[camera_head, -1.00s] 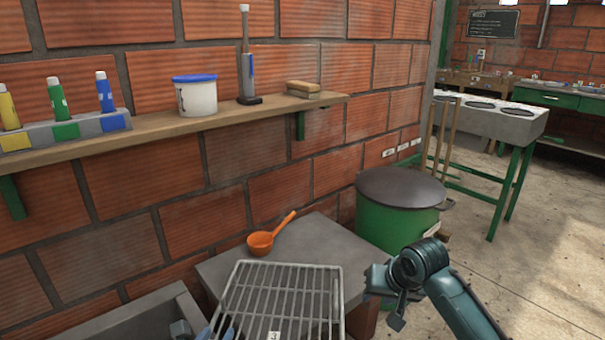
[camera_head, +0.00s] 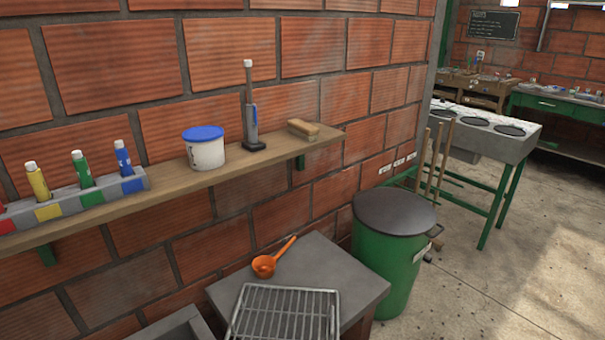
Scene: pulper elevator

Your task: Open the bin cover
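A green bin (camera_head: 386,265) stands on the floor against the brick wall, right of a grey-topped counter. Its dark, round bin cover (camera_head: 395,212) lies flat on top and closes it. A handle (camera_head: 435,231) shows on the bin's right side. Neither of my grippers is in view, so I cannot see whether they are open or shut.
The grey counter (camera_head: 362,284) holds an orange ladle (camera_head: 265,265) and a wire rack (camera_head: 285,312). A wall shelf (camera_head: 225,180) carries a white tub (camera_head: 204,153), a brush (camera_head: 303,129) and colored tubes. Floor at right is clear.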

